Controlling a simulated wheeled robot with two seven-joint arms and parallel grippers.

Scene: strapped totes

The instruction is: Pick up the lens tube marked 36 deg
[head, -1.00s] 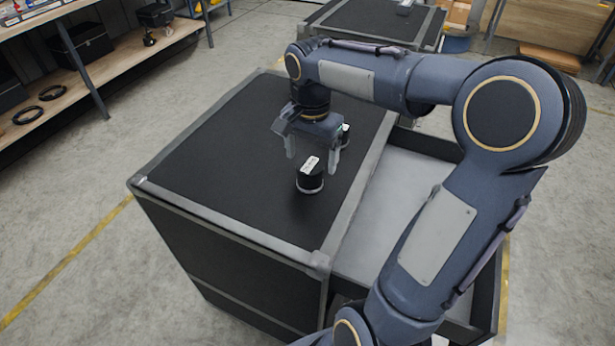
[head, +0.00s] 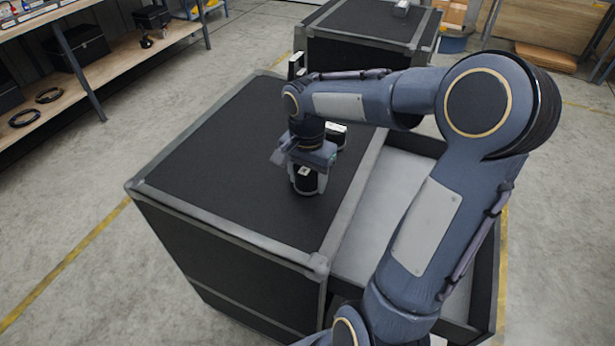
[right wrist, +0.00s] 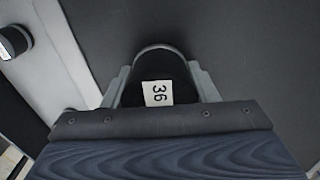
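The black lens tube (head: 305,183) stands on the black case top, and its white label reads 36 in the right wrist view (right wrist: 157,93). My right gripper (head: 308,181) is over it, pointing down, with one finger on each side. In the right wrist view both fingers (right wrist: 160,84) lie close against the tube's sides, though the contact is partly hidden by the palm. The tube appears upright and on the case. A second black tube with a white label (head: 336,130) stands behind the gripper, its marking unreadable. My left gripper is not in view.
The strapped case (head: 215,150) has grey edge strips, and its left half is clear. A grey-floored open tray (head: 385,205) adjoins it on the right, under my arm. A dark upright object (head: 296,62) shows behind my wrist. Another case (head: 370,22) stands behind.

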